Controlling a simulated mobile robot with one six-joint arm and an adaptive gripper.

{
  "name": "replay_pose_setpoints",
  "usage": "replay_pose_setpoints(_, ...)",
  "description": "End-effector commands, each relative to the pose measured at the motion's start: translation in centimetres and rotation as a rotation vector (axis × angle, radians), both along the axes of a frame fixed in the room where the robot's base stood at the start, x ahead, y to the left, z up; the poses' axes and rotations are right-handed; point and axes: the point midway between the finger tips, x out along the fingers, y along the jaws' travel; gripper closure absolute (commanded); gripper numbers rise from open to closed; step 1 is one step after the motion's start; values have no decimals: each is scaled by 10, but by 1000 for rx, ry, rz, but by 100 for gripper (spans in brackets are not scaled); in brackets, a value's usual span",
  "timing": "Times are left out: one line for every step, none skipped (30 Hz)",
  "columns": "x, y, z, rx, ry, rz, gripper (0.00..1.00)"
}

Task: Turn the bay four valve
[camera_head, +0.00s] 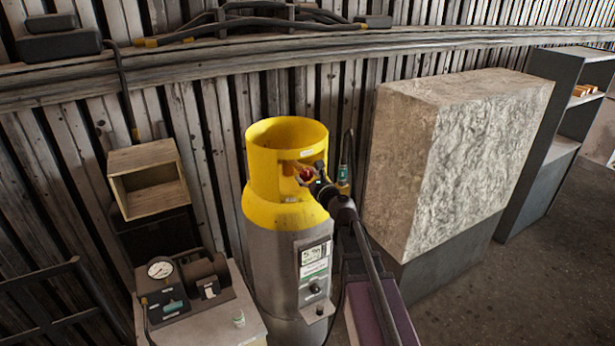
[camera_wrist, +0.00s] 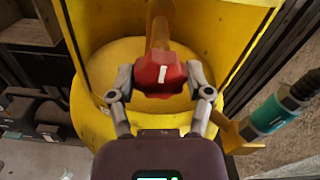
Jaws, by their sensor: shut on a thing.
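The valve has a red lobed knob (camera_wrist: 160,75) with a white mark, on an orange-brown stem inside the yellow collar (camera_head: 287,135) of a grey cylinder (camera_head: 280,255). In the head view the red knob (camera_head: 306,174) shows in the collar's opening, partly covered by my gripper. My gripper (camera_wrist: 161,80) has one finger on each side of the knob and is shut on it. The white mark is slightly tilted from upright in the wrist view. No bay number can be read in either view.
A pressure gauge unit (camera_head: 178,288) sits on a bench left of the cylinder. A large stone-like block (camera_head: 450,150) stands to the right. A teal-and-black fitting (camera_wrist: 265,112) is close to the right of my gripper. Open floor (camera_head: 540,275) lies at the lower right.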

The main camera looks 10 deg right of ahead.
Motion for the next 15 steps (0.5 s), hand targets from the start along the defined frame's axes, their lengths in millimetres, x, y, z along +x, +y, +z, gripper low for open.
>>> replay_pose_setpoints(1, 0, 0, -1, 0, -4, 83)
replay_pose_setpoints(1, 0, 0, -3, -1, -5, 83)
replay_pose_setpoints(1, 0, 0, -7, -2, -6, 83)
replay_pose_setpoints(1, 0, 0, -9, -3, -6, 83)
replay_pose_setpoints(1, 0, 0, -14, -5, -7, 83)
replay_pose_setpoints(1, 0, 0, -22, -7, -7, 83)
replay_pose_setpoints(1, 0, 0, -28, -10, -7, 83)
replay_pose_setpoints(1, 0, 0, -37, -12, -7, 83)
replay_pose_setpoints(1, 0, 0, -49, -16, -7, 83)
replay_pose_setpoints(1, 0, 0, -61, -20, -7, 83)
replay_pose_setpoints(1, 0, 0, -73, -24, -7, 83)
replay_pose_setpoints(1, 0, 0, -91, -30, -7, 83)
replay_pose_setpoints(1, 0, 0, -106, -35, -7, 83)
replay_pose_setpoints(1, 0, 0, -123, -40, -7, 83)
replay_pose_setpoints(1, 1, 0, -146, -48, -7, 83)
